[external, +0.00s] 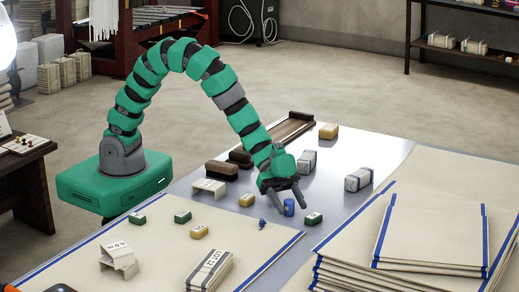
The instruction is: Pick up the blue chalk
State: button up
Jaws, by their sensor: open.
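The blue chalk (289,207) is a short blue cylinder standing upright on the grey table. My gripper (288,205) is open and points down at it. In the picture one finger is to the left of the chalk and the other is to its right. I cannot tell whether either finger touches it. The chalk's upper part shows between the fingers.
A green block (314,218) lies just right of the chalk, and a yellow block (247,200) lies to the left. A small blue piece (263,223) lies nearer the front. Stacked cloths (430,235) fill the right side. Wrapped grey bundles (358,179) stand behind.

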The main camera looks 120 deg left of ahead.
jog(key=c, duration=1.1)
jog(key=shift+o, duration=0.2)
